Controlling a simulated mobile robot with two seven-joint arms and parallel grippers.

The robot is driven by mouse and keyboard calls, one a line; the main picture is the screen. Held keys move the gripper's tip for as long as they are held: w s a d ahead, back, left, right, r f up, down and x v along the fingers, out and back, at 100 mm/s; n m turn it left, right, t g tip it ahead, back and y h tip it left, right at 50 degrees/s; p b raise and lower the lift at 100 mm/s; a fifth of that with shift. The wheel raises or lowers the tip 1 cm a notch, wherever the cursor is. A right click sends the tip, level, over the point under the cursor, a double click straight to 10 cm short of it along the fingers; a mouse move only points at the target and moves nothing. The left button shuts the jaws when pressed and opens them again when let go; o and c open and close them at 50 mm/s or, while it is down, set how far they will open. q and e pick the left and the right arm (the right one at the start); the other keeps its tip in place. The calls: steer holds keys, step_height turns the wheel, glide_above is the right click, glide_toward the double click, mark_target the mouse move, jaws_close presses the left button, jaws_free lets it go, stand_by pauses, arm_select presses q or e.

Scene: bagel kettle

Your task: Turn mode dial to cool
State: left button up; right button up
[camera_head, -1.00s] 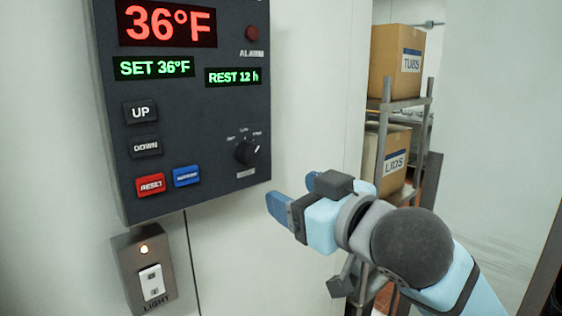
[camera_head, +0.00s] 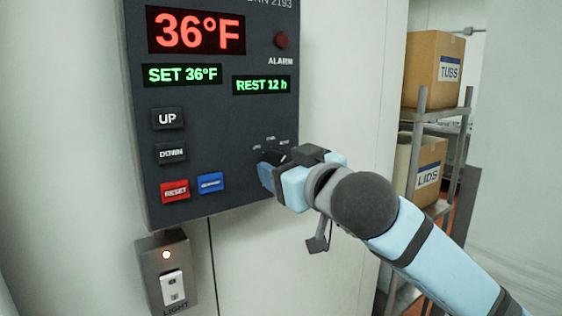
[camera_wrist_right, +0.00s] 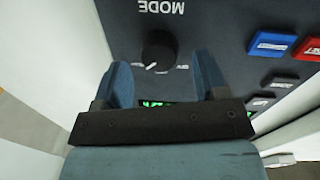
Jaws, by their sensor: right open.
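The black mode dial (camera_wrist_right: 158,50) shows in the right wrist view on the dark control panel (camera_head: 200,135), under the word MODE, which appears upside down there. In the head view my right gripper largely covers the dial, and only the small labels above it show. My right gripper (camera_head: 270,167) is at the panel's lower right. In the right wrist view its two blue fingers (camera_wrist_right: 163,85) are apart, with the dial between and beyond their tips. I cannot tell whether a finger touches it. The dial's exact setting is hard to read. My left gripper is not in view.
The panel also has an UP button (camera_head: 167,118), a DOWN button (camera_head: 171,153), a red RESET button (camera_head: 175,191) and a blue button (camera_head: 210,183). A light switch box (camera_head: 168,275) is below. A shelf with boxes (camera_head: 430,70) stands at the right.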

steer(key=shift+x, duration=0.9)
steer(key=shift+c, duration=0.4)
steer(key=c, duration=0.8)
steer(key=shift+c, duration=0.2)
